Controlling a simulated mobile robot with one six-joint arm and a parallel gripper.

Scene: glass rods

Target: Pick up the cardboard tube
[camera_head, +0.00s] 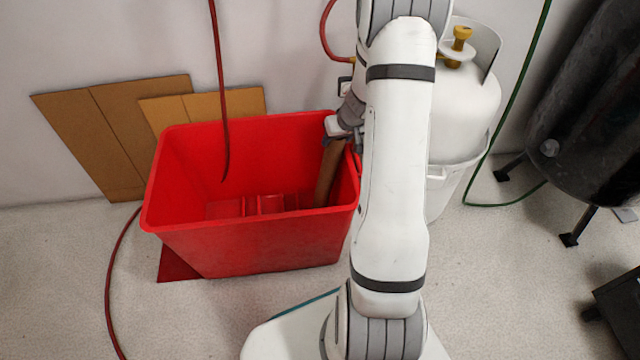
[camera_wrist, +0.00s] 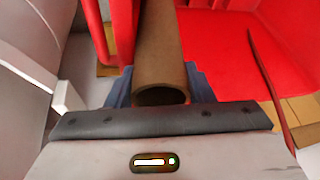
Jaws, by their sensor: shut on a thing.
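The brown cardboard tube (camera_head: 328,172) stands slightly tilted inside the red bin (camera_head: 250,245), near the bin's right wall. My gripper (camera_head: 338,138) is at the tube's upper end, by the bin's right rim, and is partly hidden by my arm. In the wrist view the tube (camera_wrist: 160,55) runs away from me between the blue fingers (camera_wrist: 160,88), with its open hollow end towards me. The gripper is shut on the tube. The tube's lower end is inside the bin; I cannot tell whether it touches the floor of the bin.
Flat cardboard sheets (camera_head: 115,130) lean on the wall behind the bin. A red hose (camera_head: 220,90) hangs down into view over the bin. A white gas cylinder (camera_head: 465,100) stands to the right, and a dark drum (camera_head: 590,110) beyond it. The floor at left is mostly clear.

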